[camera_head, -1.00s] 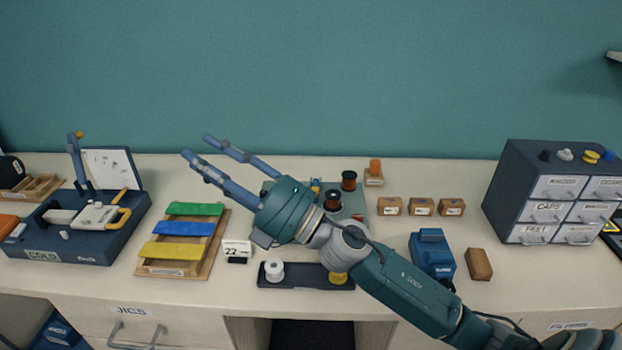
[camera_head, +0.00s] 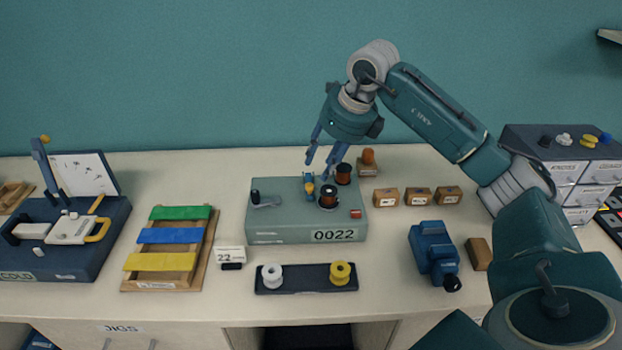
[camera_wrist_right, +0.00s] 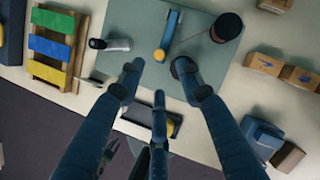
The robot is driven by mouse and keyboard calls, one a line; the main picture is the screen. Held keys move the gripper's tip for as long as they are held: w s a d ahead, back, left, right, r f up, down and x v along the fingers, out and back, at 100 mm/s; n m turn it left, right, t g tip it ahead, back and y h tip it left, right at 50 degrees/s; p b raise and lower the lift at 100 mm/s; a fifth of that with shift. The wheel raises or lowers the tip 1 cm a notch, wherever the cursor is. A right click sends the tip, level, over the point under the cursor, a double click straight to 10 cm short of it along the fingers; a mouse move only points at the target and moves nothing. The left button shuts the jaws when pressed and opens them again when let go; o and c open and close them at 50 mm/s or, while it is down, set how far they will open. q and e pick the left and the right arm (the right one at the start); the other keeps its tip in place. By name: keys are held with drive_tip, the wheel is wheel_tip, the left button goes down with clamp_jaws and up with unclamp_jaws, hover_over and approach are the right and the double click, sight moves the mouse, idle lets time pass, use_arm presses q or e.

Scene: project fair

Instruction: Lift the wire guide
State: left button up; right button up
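The wire guide looks to be the small blue piece with a yellow roller (camera_head: 309,187) standing on top of the grey-green box labelled 0022 (camera_head: 270,236). In the right wrist view it is a blue bar with a yellow end (camera_wrist_right: 172,30). My right gripper (camera_head: 322,164) points down just above it, fingers spread and empty. In the right wrist view the open fingers (camera_wrist_right: 158,76) are short of the guide, with nothing between them. I cannot tell the exact height gap. My left gripper is not in view.
A black tray (camera_head: 305,287) with white and yellow spools lies in front. Small wooden blocks (camera_head: 418,196) and a blue device (camera_head: 432,250) are to the right.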

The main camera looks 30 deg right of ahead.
sight(310, 185)
drive_tip(key=p+x, duration=0.2)
drive_tip(key=x, duration=0.6)
drive_tip(key=shift+w+f, duration=0.25)
drive_tip(key=shift+f, duration=0.05)
clamp_jaws()
